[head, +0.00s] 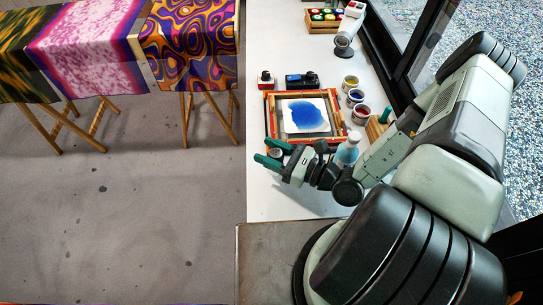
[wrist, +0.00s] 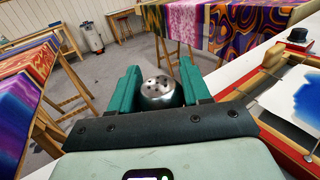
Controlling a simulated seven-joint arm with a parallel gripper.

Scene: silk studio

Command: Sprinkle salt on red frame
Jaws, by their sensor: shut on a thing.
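My gripper (head: 270,160) is at the near left corner of the red frame (head: 340,132), by the table's left edge. In the wrist view my gripper's green fingers (wrist: 163,92) are shut on the salt shaker (wrist: 159,88), which has a silver domed top with dark holes. The holes face the wrist camera. In the head view the shaker (head: 275,153) shows only in small part between the fingers. The red frame holds white silk with a blue painted patch (head: 305,113). The frame also shows at the right of the wrist view (wrist: 275,137).
Paint jars (head: 355,95) stand right of the frame. A pale blue bottle (head: 347,150) stands close to my wrist. A crate of colours (head: 323,19) is at the far end.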

